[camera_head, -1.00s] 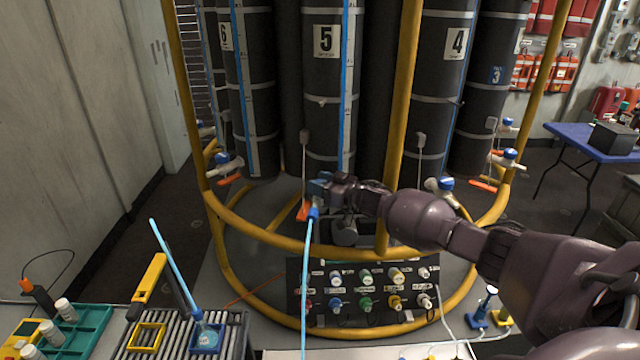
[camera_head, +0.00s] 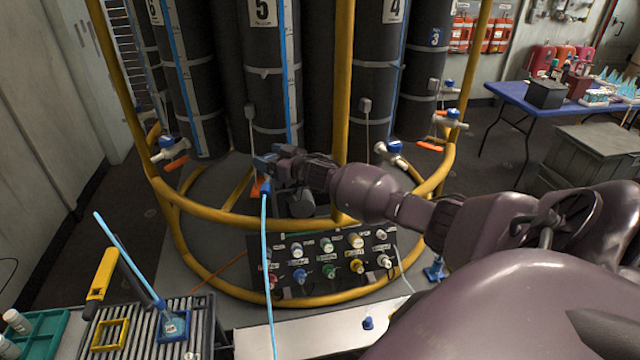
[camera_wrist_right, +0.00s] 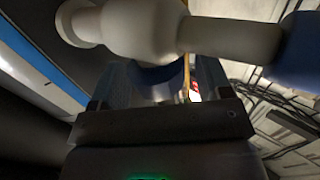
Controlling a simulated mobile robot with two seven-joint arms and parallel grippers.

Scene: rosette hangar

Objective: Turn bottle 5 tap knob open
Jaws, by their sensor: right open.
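Bottle 5 (camera_head: 268,100) is a tall black cylinder with a white "5" label, standing inside the yellow ring frame. My right gripper (camera_head: 265,163) is at the tap low in front of it and hides most of that tap. A bit of orange (camera_head: 255,187) and a light-blue hose (camera_head: 265,230) show just below the gripper. In the right wrist view the open fingers (camera_wrist_right: 150,80) are close to the white tap body (camera_wrist_right: 150,30); I cannot tell whether they touch it. A blue part (camera_wrist_right: 300,48) is at the right edge. My left gripper is not in view.
The yellow frame (camera_head: 343,110) has an upright right of the gripper, beside my arm. A black panel of coloured knobs (camera_head: 330,262) stands below. A ribbed rack (camera_head: 140,325) is at the lower left, and a blue table (camera_head: 550,100) at the right.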

